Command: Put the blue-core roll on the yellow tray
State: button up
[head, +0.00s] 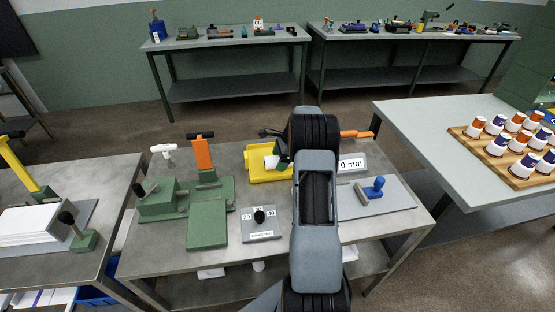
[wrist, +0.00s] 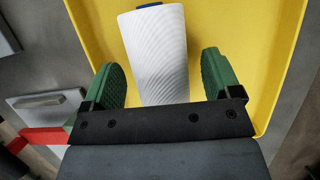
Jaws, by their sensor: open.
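The blue-core roll (wrist: 157,50) is white and ribbed, with a bit of blue at its far end in the wrist view. It lies over the floor of the yellow tray (wrist: 232,40), inside the tray's outline. My gripper (wrist: 163,82) is open, its green fingers on either side of the roll's near part with gaps showing. In the head view the white of the roll (head: 271,162) shows over the yellow tray (head: 255,174), beside my arm. My arm hides the tray's right side there, and the fingers are hard to make out.
A green fixture (head: 170,201) with an orange lever (head: 204,155) stands left of the tray. A grey block with a black knob (head: 260,217) is in front.

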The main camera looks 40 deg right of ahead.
jog(key=v, duration=1.1)
jog(key=shift+r, duration=0.2)
jog(key=s+a+r+n+h, duration=0.1)
jog(key=s+a+r+n, duration=0.3)
jog(key=a, duration=0.5)
jog(key=s+a+r+n+h, duration=0.1)
jog(key=a+r+n, duration=0.4)
jog(key=a, duration=0.4)
jog(key=s+a+f+n+t+h, duration=0.1)
jog(key=s+a+f+n, duration=0.3)
jog(key=s+a+n, duration=0.9)
jog(key=s+n+h, duration=0.1)
jog(key=s, duration=0.2)
jog(key=shift+a, duration=0.1)
jog(key=shift+r+t+p, duration=0.3)
jog(key=shift+r+p, duration=0.75)
jog(key=shift+r, duration=0.25)
